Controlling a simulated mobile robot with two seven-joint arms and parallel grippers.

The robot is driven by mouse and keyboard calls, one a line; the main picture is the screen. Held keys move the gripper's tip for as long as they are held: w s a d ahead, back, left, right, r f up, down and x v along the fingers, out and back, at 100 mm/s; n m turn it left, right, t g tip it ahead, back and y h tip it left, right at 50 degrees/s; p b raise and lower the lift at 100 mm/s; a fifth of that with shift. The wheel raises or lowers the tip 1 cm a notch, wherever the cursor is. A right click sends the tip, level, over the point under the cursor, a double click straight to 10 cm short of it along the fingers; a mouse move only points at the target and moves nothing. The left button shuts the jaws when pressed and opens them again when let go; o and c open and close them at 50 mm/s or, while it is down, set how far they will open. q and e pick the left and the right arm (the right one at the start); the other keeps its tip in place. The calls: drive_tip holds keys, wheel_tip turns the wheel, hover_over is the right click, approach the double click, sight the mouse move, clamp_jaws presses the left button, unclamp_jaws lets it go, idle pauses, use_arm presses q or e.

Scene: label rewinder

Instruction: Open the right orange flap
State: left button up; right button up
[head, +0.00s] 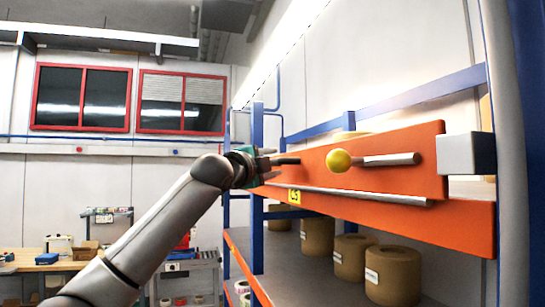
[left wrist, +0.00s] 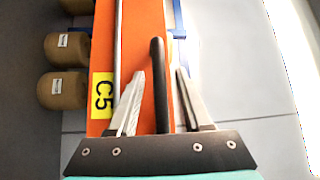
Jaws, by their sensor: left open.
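The orange flap (head: 390,150) is a long panel across the blue rack. It stands upright against the rack, above a second orange strip (head: 470,222). A yellow ball on a metal rod (head: 338,160) is in front of it. A dark bar handle (left wrist: 158,80) is at its left end. My left gripper (head: 270,163) is at that end. In the left wrist view, its two fingers (left wrist: 160,95) are open, one on each side of the handle, with gaps to both. Whether the handle lies fully between them in depth is unclear. My right gripper is not in view.
A yellow C5 label (head: 294,196) and a metal rail (head: 350,196) run along the flap's lower edge. Several brown rolls (head: 392,272) stand on the shelf below. A blue post (head: 257,220) is close to my left arm. A workbench (head: 45,264) is at far left.

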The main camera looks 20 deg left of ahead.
use_arm(q)
drive_tip(key=shift+w, duration=0.3)
clamp_jaws()
idle(0.3)
idle(1.1)
